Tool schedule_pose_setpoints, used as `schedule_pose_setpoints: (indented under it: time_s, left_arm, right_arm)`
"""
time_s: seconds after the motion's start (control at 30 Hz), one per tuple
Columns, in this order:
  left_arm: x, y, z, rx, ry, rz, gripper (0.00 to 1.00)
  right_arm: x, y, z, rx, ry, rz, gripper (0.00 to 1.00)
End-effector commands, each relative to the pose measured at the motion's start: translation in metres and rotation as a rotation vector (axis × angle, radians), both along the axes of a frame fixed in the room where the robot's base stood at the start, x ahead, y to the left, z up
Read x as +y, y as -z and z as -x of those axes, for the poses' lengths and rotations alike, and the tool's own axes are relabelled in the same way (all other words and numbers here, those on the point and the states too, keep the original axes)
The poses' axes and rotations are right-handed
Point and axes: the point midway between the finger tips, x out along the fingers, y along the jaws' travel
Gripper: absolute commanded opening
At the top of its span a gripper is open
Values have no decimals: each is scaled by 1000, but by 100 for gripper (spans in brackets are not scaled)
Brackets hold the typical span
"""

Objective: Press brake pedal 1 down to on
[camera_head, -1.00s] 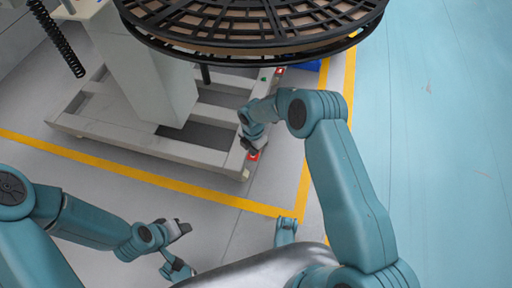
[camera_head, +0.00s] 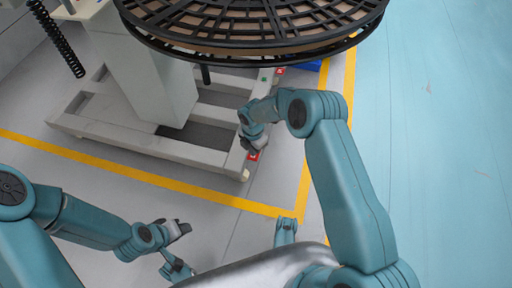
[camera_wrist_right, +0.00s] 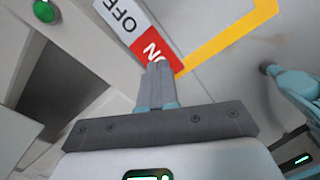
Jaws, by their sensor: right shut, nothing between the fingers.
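A red and white plate marked ON and OFF shows in the right wrist view, with its red ON half (camera_wrist_right: 138,37) nearest my fingers and its white OFF half (camera_wrist_right: 118,12) beyond. It appears to be the brake pedal; no number is readable on it. In the head view its red part (camera_head: 254,156) shows at the front right corner of the stand's base. My right gripper (camera_head: 252,146) is shut and empty; in the wrist view its fingertips (camera_wrist_right: 158,68) overlap the ON end. Whether they touch it I cannot tell. My left gripper (camera_head: 183,228) hangs apart at lower left, its jaws unclear.
The pale stand base (camera_head: 150,147) carries a column (camera_head: 155,85) under a large black reel (camera_head: 255,30). Another red marker (camera_head: 280,71) lies at the base's far right. A green button (camera_wrist_right: 44,11) shows in the wrist view. Yellow floor lines (camera_head: 140,174) border it; the right floor is clear.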

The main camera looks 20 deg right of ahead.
Motion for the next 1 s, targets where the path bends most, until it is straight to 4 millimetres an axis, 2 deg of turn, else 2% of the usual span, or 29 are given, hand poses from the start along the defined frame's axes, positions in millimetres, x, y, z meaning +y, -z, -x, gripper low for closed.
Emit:
schedule_pose_setpoints:
  time_s: [1.0]
  left_arm:
    - [0, 2, 0, 0, 0, 0, 43]
  right_arm:
    - [0, 10, 0, 0, 0, 0, 0]
